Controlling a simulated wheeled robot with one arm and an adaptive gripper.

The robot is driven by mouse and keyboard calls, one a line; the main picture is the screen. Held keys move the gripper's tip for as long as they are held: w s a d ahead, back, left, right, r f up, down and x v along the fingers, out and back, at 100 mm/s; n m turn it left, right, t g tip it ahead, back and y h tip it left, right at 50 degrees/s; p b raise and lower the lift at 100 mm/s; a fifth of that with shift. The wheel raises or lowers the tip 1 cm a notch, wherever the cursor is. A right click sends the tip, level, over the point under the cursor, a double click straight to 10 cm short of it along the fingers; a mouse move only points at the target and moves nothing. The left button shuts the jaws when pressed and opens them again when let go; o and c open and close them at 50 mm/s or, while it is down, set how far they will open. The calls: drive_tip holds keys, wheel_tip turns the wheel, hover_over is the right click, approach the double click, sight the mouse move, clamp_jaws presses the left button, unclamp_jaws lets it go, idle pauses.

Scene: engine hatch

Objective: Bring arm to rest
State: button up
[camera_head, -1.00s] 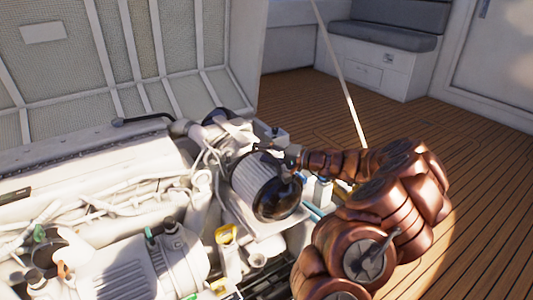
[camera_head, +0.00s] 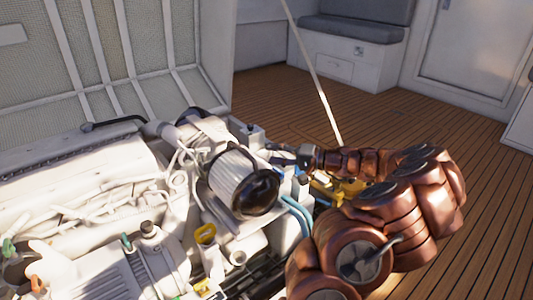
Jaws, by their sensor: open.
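My gripper (camera_head: 285,155) is at the end of my copper-coloured arm (camera_head: 385,200), just right of the white cylinder with a black cap (camera_head: 245,180) on the engine. The gripper is open and I see nothing held in it. Its fingers are small and partly merge with the engine parts behind them. My arm is bent, coming up from the bottom right and turning left toward the engine.
The white engine (camera_head: 90,200) fills the left side, with hoses and a yellow-handled part (camera_head: 205,234). The raised hatch (camera_head: 120,60) stands behind it, with a thin strut (camera_head: 315,75) to its right. Wooden deck (camera_head: 450,130) is clear at the right. A cushioned bench (camera_head: 345,55) stands at the back.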

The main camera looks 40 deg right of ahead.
drive_tip(key=shift+s+r, duration=0.1)
idle(0.6)
drive_tip(key=s+a+r+n+g+y+p, duration=0.15)
drive_tip(key=a+r+n+g+p, duration=0.45)
drive_tip(key=a+r, duration=0.6)
drive_tip(key=a+r+n+g+y+p, duration=0.1)
drive_tip(key=a+r+g+y+p, duration=0.2)
drive_tip(key=a+r+p, duration=0.9)
drive_tip(key=s+a+r+n+g+h+p, duration=0.1)
drive_tip(key=s+a+n+g+h+p, duration=0.15)
drive_tip(key=s+a, duration=0.35)
drive_tip(key=s+a+r+n+g+h+p, duration=0.1)
drive_tip(key=s+a+r+g+p, duration=0.15)
drive_tip(key=a, duration=0.55)
drive_tip(key=s+d+r+g+h+p, duration=0.1)
drive_tip(key=s+r+h+p, duration=0.3)
drive_tip(key=s+p, duration=0.5)
drive_tip(key=s+d+r+g+h+p, duration=0.1)
drive_tip(key=s+d+r+h+p, duration=0.2)
drive_tip(key=s+r+p, duration=0.5)
drive_tip(key=s+h+p, duration=0.1)
drive_tip(key=s+p, duration=0.1)
drive_tip(key=shift+s+r+g+h, duration=0.3)
drive_tip(key=shift+s+r+g, duration=0.05)
drive_tip(key=shift+g, duration=0.05)
